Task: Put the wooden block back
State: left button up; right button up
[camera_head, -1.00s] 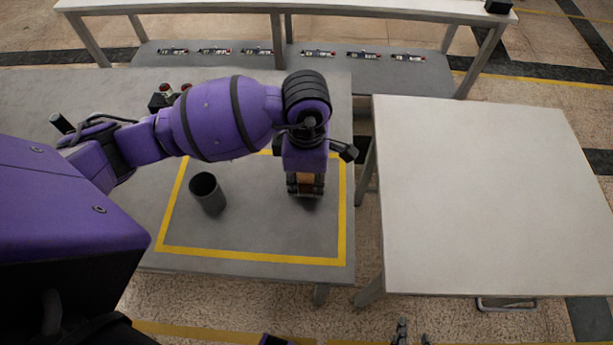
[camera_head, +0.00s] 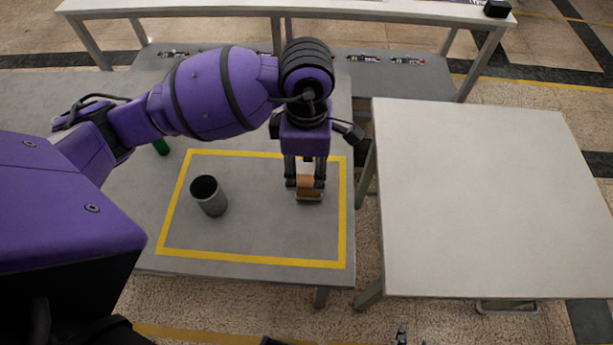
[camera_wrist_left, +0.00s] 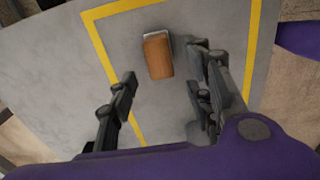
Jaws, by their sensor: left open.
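The wooden block (camera_head: 310,186) is orange-brown with a pale grey edge. It is on the grey table inside the yellow outline, near its right side. It also shows in the left wrist view (camera_wrist_left: 158,56). My left gripper (camera_head: 305,182) is open above the block, pointing down, and its fingers partly cover the block in the head view. In the left wrist view the fingers (camera_wrist_left: 163,72) are wide apart and the block lies beyond them, clear of both. Small dark tips at the bottom edge of the head view may be my right gripper (camera_head: 412,338), mostly cut off.
A green item (camera_head: 161,147) is partly hidden by my left arm. A bare white table (camera_head: 490,200) stands to the right. A shelf (camera_head: 400,83) behind holds several small items.

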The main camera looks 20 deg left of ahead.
aim_at(307, 180)
pick_arm(q)
notch_tip(307, 180, up, 6)
dwell(0.6)
